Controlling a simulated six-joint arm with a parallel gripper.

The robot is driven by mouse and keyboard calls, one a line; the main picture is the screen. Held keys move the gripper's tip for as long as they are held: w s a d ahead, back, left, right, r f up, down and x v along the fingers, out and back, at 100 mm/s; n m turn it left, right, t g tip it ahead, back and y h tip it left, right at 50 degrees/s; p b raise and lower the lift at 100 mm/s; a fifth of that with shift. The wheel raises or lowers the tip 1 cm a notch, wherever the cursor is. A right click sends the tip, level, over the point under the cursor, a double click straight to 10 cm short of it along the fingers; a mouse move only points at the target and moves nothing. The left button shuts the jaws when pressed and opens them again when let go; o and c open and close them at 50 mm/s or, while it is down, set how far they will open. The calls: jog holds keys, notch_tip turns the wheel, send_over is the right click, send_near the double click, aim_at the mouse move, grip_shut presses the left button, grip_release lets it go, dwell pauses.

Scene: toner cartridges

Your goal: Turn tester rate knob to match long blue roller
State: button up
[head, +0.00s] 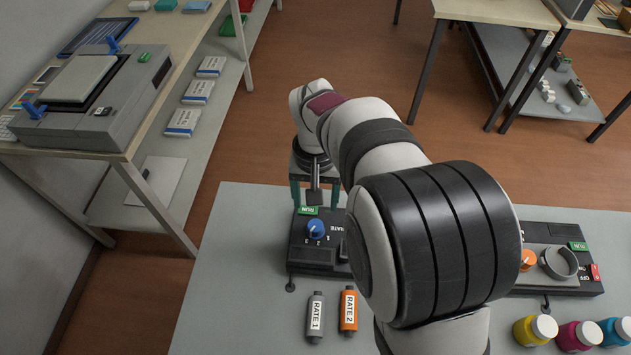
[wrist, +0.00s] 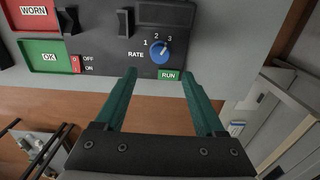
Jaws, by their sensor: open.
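The tester is a dark panel with a blue rate knob (head: 316,229), numbers 1, 2, 3 and a green RUN label. In the wrist view the knob (wrist: 159,51) lies just beyond and between my fingertips, and its white mark appears to point toward 3. My gripper (wrist: 160,77) is open, its green fingers apart and empty. In the head view my gripper (head: 316,203) is at the panel's far edge, by the knob. A grey roller labelled RATE 1 (head: 315,316) and an orange one labelled RATE 2 (head: 348,312) lie in front. I see no blue roller.
A red WORN area (wrist: 33,17), green OK area (wrist: 43,56) and red switch (wrist: 75,64) are left of the knob in the wrist view. A second panel (head: 560,288) with orange knob and toner bottles (head: 579,335) stand right. My arm hides the middle.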

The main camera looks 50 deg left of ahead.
notch_tip(320, 180, up, 6)
jog(key=shift+r, duration=0.15)
dwell(0.3)
